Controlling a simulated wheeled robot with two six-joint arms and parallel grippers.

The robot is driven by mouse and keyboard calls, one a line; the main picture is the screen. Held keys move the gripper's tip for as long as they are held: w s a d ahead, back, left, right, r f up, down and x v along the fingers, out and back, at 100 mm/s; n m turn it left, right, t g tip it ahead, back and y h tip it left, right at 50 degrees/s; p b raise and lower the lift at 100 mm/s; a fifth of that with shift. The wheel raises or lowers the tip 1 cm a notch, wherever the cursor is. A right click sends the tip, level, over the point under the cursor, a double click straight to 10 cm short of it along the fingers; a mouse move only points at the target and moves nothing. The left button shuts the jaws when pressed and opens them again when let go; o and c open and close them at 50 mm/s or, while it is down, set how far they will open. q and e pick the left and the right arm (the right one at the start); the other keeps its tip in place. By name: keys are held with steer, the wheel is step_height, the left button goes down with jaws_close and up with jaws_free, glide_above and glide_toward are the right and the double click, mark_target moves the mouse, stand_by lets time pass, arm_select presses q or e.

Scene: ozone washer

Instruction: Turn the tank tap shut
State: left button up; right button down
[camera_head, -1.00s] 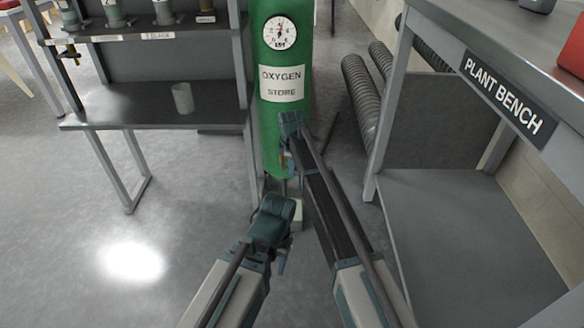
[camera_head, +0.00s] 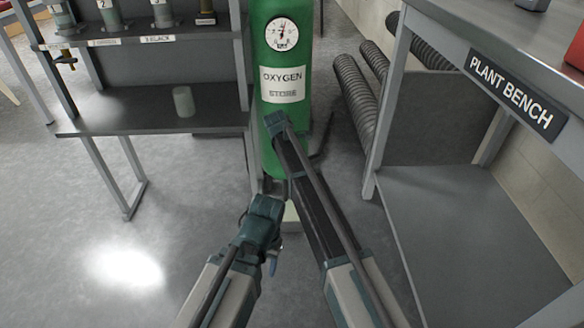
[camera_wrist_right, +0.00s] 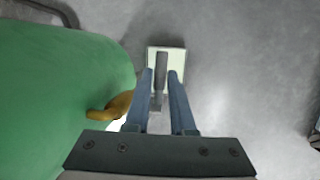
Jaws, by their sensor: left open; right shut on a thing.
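The green tank (camera_head: 274,155) labelled OXYGEN STORE stands upright behind the right arm; it fills the left of the right wrist view (camera_wrist_right: 50,90). Its tap shows there as a brass spout (camera_wrist_right: 112,107) and a grey lever (camera_wrist_right: 161,67). My right gripper (camera_wrist_right: 160,76) has its two blue fingers on either side of the lever, shut on it. In the head view the right wrist hides the tap and fingers. My left gripper (camera_head: 272,264) is open and low in front of the tank, apart from it; its fingers show only partly.
A pale block (camera_head: 291,216) lies on the floor below the tap. A shelf rack (camera_head: 150,108) with several canisters stands left of the tank. The plant bench (camera_head: 470,250) and ribbed hoses (camera_head: 355,105) are on the right. The floor at front left is clear.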

steer(key=shift+a+r+h+b, duration=0.2)
steer(key=shift+h+b, duration=0.2)
steer(key=shift+h, duration=0.6)
steer(key=shift+r, duration=0.15)
steer(key=c, duration=0.8)
jaws_free()
steer(key=shift+o, duration=0.2)
steer(key=shift+d, duration=0.15)
